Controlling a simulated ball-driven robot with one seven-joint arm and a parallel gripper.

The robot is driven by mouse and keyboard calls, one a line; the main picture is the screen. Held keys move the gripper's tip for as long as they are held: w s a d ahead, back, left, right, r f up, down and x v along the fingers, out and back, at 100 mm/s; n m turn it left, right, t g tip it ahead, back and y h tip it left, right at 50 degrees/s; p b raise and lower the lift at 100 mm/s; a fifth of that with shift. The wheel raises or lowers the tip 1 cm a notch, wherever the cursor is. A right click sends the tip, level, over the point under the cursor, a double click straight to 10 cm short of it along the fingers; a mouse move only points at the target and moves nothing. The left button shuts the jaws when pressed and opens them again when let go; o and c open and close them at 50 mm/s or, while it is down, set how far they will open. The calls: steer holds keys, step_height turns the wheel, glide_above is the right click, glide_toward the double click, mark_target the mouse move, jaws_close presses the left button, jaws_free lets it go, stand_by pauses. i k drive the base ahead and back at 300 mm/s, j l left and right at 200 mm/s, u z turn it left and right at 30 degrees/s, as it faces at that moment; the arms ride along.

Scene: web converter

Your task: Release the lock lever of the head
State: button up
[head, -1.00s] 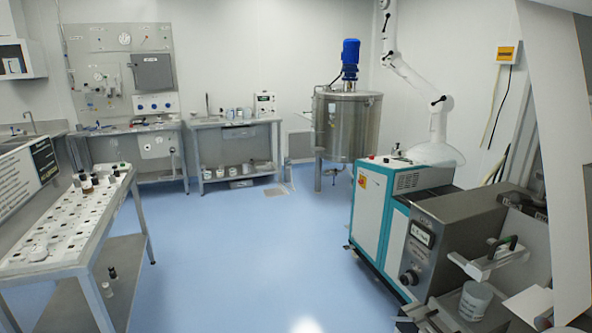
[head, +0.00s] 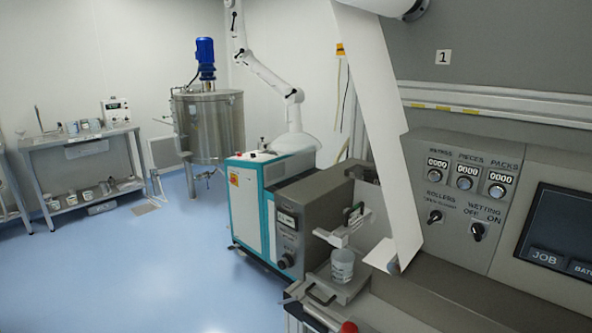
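A grey machine unit (head: 300,212) with a small display and a knob stands right of centre. On its right side a white arm-like part (head: 335,238) sticks out above a clear cup (head: 342,266). A small dark upright handle with some green (head: 355,213) stands at this part; I cannot tell for sure whether it is the lock lever of the head, or how it is set. My gripper is not in view.
A white web (head: 385,130) hangs down past the unit's right side. A control panel (head: 465,205) with counters and knobs and a dark screen (head: 565,235) fill the right. A red knob (head: 348,327) is at the bottom. Blue floor (head: 130,270) is clear at left.

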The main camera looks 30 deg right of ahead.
mark_target(358, 171)
steer(key=i+j, duration=0.3)
steer(key=i, duration=0.3)
steer(key=i+j+z, duration=0.1)
steer(key=i+j, duration=0.25)
steer(key=i, duration=0.3)
steer(key=i+j+z, duration=0.1)
steer(key=i+j, duration=0.25)
steer(key=i, duration=0.25)
steer(key=i+j, duration=0.45)
steer(key=i, duration=0.15)
